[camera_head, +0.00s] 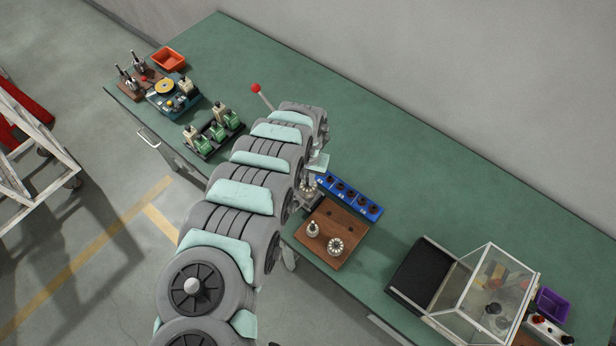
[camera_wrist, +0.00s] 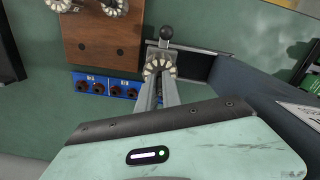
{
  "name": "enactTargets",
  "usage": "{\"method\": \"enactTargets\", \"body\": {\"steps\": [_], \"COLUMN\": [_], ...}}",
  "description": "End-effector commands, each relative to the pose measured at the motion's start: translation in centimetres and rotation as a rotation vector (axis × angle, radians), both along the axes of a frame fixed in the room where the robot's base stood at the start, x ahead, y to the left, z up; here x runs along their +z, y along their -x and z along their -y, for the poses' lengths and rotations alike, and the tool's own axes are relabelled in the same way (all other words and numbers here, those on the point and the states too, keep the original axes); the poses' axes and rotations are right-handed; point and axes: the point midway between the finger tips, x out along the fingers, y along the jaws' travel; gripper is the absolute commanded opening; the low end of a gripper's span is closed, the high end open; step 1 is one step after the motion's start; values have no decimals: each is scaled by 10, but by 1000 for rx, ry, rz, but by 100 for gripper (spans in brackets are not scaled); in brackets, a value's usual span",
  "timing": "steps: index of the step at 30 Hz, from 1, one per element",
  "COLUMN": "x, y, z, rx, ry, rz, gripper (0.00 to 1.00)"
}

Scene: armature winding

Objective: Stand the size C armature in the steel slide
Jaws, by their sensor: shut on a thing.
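In the wrist view, my gripper (camera_wrist: 158,92) is shut on an armature (camera_wrist: 160,68) with a pale segmented ring on top. The armature looks upright and sits over the steel slide (camera_wrist: 151,56); I cannot tell whether it rests in it or hangs just above. No size mark is readable on the held armature.
A brown wooden board (camera_head: 347,225) bears two more armatures (camera_head: 313,229). A blue strip with dark round sockets (camera_head: 352,196) lies beside it. Glass-sided case (camera_head: 485,287) and black mat stand at right. Green coil fixtures (camera_head: 215,131) and an orange tray (camera_head: 168,59) are at far left.

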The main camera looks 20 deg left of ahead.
Motion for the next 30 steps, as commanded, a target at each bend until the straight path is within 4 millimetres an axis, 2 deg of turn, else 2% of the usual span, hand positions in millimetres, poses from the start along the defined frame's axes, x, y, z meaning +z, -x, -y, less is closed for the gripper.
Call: {"method": "enactTargets", "body": {"steps": [7,8,17,30], "x": [1,1,0,0], "y": [0,0,0,0], "z": [0,0,0,0], "rx": [0,0,0,0], "ry": [0,0,0,0], "rz": [1,1,0,0], "gripper": [0,10,34,34]}}
